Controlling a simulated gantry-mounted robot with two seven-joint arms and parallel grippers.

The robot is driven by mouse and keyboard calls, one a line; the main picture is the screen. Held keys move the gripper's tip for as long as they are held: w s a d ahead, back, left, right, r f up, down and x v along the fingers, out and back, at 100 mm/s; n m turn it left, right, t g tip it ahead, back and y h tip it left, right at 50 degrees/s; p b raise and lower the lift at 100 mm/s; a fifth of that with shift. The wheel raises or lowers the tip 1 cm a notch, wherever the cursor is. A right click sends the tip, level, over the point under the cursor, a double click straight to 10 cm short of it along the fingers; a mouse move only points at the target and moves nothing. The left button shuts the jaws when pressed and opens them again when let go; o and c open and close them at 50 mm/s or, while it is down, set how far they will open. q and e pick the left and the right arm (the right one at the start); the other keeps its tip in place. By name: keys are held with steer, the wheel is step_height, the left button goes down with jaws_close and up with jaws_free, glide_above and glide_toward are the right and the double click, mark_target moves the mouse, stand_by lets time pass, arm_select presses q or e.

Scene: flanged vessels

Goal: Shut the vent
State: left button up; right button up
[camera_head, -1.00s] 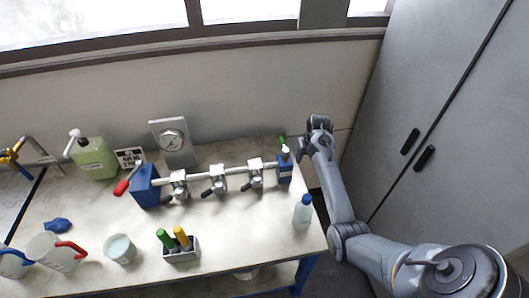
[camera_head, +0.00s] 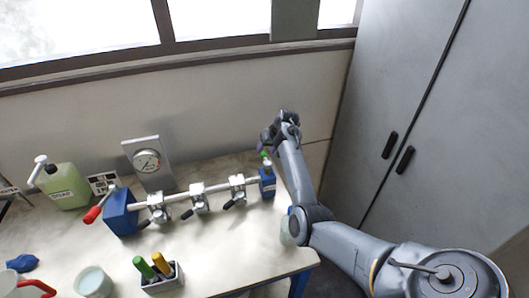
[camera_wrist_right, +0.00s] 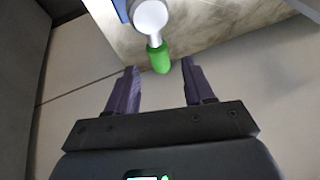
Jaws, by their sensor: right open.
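A pipe (camera_head: 218,188) with several black-handled clamps or valves runs between two blue end blocks. The left block (camera_head: 121,212) carries a red handle (camera_head: 92,214). The right block (camera_head: 268,186) carries a small green handle (camera_head: 266,158). I cannot tell from any label which one is the vent. My right gripper (camera_head: 268,143) is open, just above and behind the green handle. In the right wrist view, the green handle (camera_wrist_right: 158,58) points toward the gap between the open fingers (camera_wrist_right: 161,70), with nothing gripped. My left gripper is out of view.
A bottle (camera_head: 286,229) is partly behind my right arm. Grey cabinets (camera_head: 415,120) flank the right side.

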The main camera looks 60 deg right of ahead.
mark_target(264, 152)
steer(key=shift+x, duration=1.5)
steer(key=shift+c, duration=0.3)
jaws_close()
